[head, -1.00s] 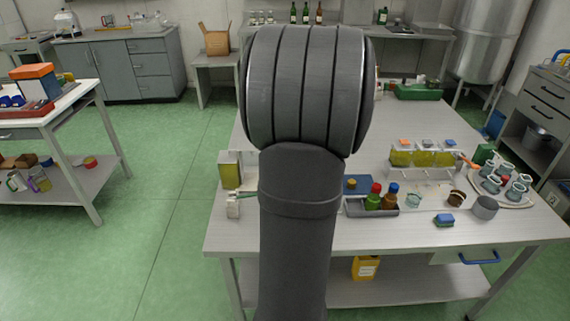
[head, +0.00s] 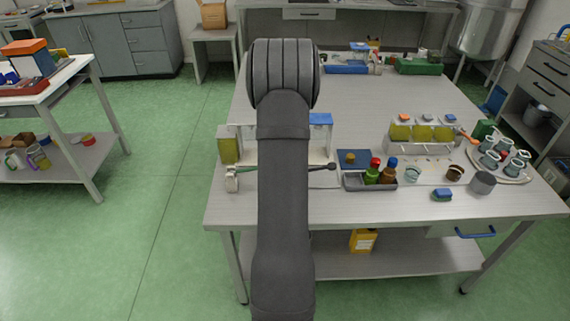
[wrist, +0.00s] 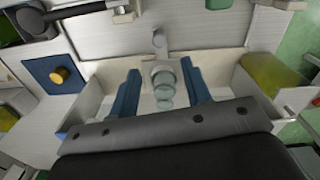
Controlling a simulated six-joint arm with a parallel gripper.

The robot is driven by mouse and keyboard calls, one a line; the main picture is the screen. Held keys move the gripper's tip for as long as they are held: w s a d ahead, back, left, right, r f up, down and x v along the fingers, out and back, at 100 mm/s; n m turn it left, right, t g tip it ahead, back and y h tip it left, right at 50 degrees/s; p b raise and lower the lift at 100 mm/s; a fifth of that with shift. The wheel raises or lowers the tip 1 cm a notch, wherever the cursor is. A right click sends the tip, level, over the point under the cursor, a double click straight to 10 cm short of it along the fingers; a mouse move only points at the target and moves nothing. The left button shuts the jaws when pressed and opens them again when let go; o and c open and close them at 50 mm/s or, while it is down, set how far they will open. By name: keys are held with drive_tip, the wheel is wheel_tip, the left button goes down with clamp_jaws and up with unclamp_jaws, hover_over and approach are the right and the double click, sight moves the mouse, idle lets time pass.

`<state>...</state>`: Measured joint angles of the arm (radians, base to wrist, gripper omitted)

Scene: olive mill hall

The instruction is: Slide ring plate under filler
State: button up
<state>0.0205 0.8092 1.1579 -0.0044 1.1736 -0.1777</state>
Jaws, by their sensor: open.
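My gripper (wrist: 160,92) is open in the wrist view, with one blue finger on each side of a stack of clear, glassy round shapes (wrist: 165,96). The fingers are over a cream open-topped station (wrist: 235,78). I cannot tell for sure which part is the ring plate or the filler. No finger clearly touches anything. In the head view my arm hides the gripper and most of the station (head: 318,152).
A yellow oil container (head: 228,148) stands left of the station. A blue plate with an amber knob (head: 353,164) and a grey bottle tray (head: 356,182) are at its right. A dark round-ended rod (head: 330,167) crosses in front. The bench's front edge is clear.

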wheel_tip(320, 180, down, 11)
drive_tip(key=shift+r, duration=0.1)
idle(0.3)
clamp_jaws()
